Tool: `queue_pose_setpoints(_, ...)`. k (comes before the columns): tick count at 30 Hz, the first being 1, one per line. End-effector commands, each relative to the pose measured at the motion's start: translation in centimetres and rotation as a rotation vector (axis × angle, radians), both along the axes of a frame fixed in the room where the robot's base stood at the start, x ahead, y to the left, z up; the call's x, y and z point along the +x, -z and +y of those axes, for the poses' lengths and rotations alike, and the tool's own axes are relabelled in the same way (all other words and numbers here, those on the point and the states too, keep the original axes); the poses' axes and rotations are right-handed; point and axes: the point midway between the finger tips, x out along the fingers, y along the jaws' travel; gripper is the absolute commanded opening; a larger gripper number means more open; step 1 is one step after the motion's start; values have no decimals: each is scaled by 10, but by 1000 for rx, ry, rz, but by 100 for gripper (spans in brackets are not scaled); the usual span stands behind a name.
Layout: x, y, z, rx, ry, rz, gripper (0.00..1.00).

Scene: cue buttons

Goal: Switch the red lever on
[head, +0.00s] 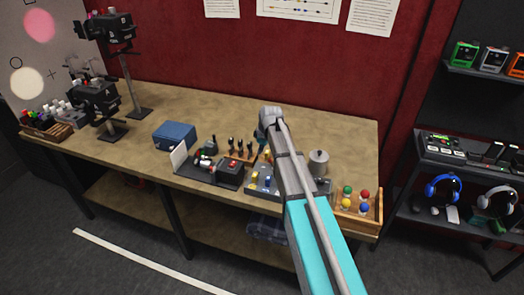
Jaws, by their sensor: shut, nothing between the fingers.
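A dark box (230,176) with a small red part (232,164) on top stands near the front edge of the workbench, left of my arm. The red part may be the red lever, but it is too small to tell its position. Beside it, a grey panel (260,190) carries small blue and yellow parts and is partly hidden by my arm. My arm rises from the bottom of the head view across the bench. I cannot make out my gripper's fingers; they seem hidden behind the arm.
The wooden workbench (330,125) holds a blue box (174,135), a row of dark-handled tools (240,147), a metal canister (318,163) and a wooden tray (372,222) with coloured balls. Black camera stands (126,75) are at left. The bench's back is clear.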

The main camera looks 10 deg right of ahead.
Motion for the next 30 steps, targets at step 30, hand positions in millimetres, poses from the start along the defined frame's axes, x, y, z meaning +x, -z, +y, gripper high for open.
queue_pose_setpoints(30,-2,46,-6,1,3,0,0)
